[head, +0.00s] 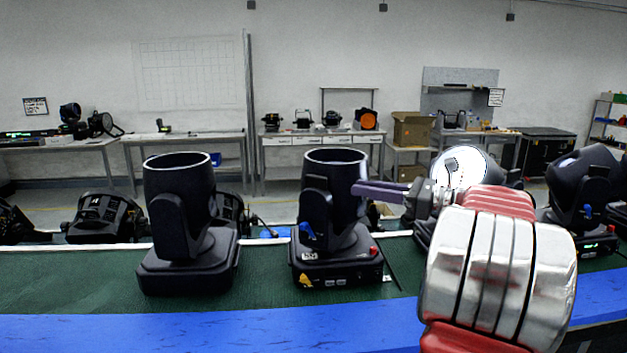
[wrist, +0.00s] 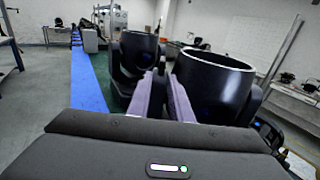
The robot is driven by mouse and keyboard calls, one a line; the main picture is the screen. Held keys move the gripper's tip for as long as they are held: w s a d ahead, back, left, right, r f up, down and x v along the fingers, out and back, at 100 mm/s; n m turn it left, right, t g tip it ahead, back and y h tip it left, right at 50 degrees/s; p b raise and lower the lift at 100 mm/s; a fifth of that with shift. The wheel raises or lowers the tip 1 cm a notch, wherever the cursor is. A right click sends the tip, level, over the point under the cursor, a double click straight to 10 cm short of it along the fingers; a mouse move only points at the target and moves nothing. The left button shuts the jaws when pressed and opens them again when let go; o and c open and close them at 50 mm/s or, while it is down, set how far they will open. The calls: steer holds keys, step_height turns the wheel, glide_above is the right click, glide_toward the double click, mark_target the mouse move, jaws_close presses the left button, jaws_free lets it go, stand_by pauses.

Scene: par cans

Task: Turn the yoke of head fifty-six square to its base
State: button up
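The middle black moving head (head: 335,182) stands on the green surface with its can pointing up. A small white label shows on its base (head: 338,272); I cannot read the number surely. Its yoke (head: 316,215) looks turned at an angle to the base. My gripper (head: 356,188), with purple fingers, points left at the right side of this can; contact is unclear. In the wrist view the fingers (wrist: 164,85) lie close together, beside a large near can (wrist: 212,80) on the right. Whether anything is between them is hidden.
Another upright head (head: 180,205) stands to the left and also shows in the wrist view (wrist: 136,55). A head (head: 580,190) stands at right, and one with a bright lens (head: 463,168) is partly behind my arm. A blue strip (head: 200,333) runs along the front edge.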

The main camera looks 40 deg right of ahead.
mark_target(327, 180)
steer(key=shift+s+d+r, duration=0.1)
steer(key=shift+s+d, duration=0.05)
steer(key=shift+d, duration=0.2)
steer(key=x, duration=1.4)
steer(key=shift+r, duration=0.1)
steer(key=shift+s, duration=0.1)
steer(key=shift+c, duration=0.5)
jaws_close()
